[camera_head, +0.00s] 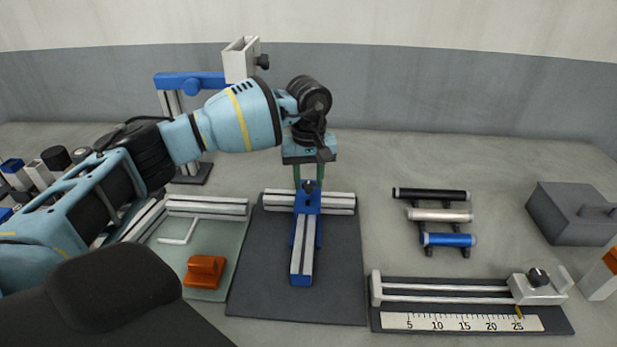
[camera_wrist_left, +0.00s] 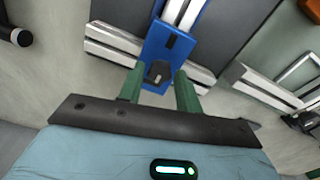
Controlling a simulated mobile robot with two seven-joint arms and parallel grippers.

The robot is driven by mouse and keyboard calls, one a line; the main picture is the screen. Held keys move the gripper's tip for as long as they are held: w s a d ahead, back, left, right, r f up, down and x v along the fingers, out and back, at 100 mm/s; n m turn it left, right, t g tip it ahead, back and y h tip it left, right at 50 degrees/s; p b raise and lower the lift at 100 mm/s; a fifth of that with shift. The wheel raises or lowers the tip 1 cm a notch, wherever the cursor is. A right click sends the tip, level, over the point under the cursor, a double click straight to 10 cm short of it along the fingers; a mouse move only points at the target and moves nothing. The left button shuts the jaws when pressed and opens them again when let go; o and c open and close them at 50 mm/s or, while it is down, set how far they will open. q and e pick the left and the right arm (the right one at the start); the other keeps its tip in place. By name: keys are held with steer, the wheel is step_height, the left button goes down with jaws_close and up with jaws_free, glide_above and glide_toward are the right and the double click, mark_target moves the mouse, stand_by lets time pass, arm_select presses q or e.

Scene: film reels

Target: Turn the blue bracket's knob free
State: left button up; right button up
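The blue bracket (camera_head: 306,207) sits on the dark mat where a crosswise aluminium profile (camera_head: 337,203) meets a profile pointing toward me (camera_head: 302,250). Its small black knob (camera_head: 308,187) is on top; in the left wrist view the bracket (camera_wrist_left: 172,48) and knob (camera_wrist_left: 158,72) are seen from above. My left gripper (camera_head: 308,183) points down over the bracket. Its green fingers (camera_wrist_left: 160,88) are apart, one on each side of the knob, with gaps visible. I cannot tell how far down the tips reach. My right gripper is in neither view.
A column with a blue arm (camera_head: 190,82) and a grey box profile (camera_head: 240,60) stands behind my left arm. An orange block (camera_head: 204,271) lies left of the mat (camera_head: 335,280). Black, silver and blue bars (camera_head: 447,240), a ruler slide (camera_head: 440,300) and a grey box (camera_head: 572,213) are at right.

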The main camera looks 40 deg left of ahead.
arm_select(q)
steer(key=c, duration=0.6)
